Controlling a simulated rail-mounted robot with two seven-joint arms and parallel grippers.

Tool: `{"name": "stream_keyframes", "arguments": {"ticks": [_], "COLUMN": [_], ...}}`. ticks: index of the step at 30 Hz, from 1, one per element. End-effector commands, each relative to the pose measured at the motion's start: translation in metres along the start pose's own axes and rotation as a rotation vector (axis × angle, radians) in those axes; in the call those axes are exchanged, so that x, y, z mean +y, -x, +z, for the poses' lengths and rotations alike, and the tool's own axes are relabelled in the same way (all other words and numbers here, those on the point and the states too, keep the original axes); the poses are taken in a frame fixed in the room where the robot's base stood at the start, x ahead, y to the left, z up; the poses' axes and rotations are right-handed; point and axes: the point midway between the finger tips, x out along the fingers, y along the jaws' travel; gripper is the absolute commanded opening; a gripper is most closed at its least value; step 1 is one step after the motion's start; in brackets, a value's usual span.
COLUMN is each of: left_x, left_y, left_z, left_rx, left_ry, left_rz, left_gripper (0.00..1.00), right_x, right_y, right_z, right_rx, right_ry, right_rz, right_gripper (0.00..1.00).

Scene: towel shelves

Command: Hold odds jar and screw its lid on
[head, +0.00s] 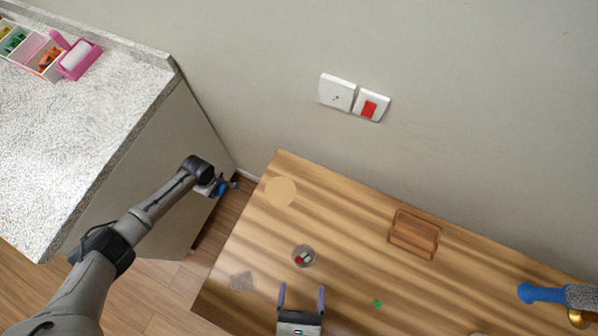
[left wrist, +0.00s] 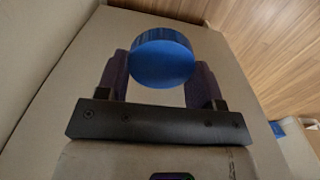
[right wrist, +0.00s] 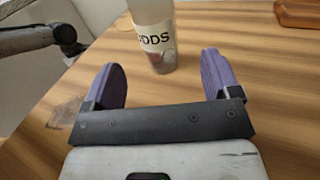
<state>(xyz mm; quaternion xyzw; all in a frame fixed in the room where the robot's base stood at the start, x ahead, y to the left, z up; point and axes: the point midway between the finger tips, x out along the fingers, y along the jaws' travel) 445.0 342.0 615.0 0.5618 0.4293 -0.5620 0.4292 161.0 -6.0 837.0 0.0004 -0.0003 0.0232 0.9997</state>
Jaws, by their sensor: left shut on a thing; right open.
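The odds jar (head: 303,256) is a clear, open-topped jar with small red and white bits inside, standing upright on the wooden table. In the right wrist view the jar (right wrist: 153,42) shows its "ODDS" label. My right gripper (head: 301,288) is open, low in front of the jar, with the jar beyond its fingertips. My left gripper (head: 217,187) is off the table's left side, near the counter. In the left wrist view it is shut on a round blue lid (left wrist: 162,58).
A brown wooden tray (head: 414,234) lies right of the jar. A pale round disc (head: 281,191) is behind it, a clear flat piece (head: 242,281) to its left and a small green piece (head: 378,303) to its right. A blue-handled object (head: 541,293) is at far right. The speckled counter (head: 110,110) stands left.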

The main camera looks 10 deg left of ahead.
Motion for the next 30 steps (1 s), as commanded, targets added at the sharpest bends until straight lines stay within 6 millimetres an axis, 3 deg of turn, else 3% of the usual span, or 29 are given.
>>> {"name": "stream_keyframes", "arguments": {"ticks": [7, 21, 30], "left_x": [0.000, 0.000, 0.000], "left_y": [0.005, 0.006, 0.012], "left_z": [0.000, 0.000, 0.000], "left_rx": [0.000, 0.000, 0.000], "left_ry": [0.000, 0.000, 0.000], "left_rz": [0.000, 0.000, 0.000], "left_gripper": [0.39, 0.39, 0.39], "right_x": [0.001, 0.001, 0.003], "right_y": [-0.027, -0.034, -0.071], "right_z": [0.001, 0.000, -0.001], "right_rx": [0.000, 0.000, -0.001], "right_ry": [0.000, 0.001, 0.002], "right_rz": [0.000, 0.000, -0.001], "right_gripper": [0.82, 0.82, 0.82]}}
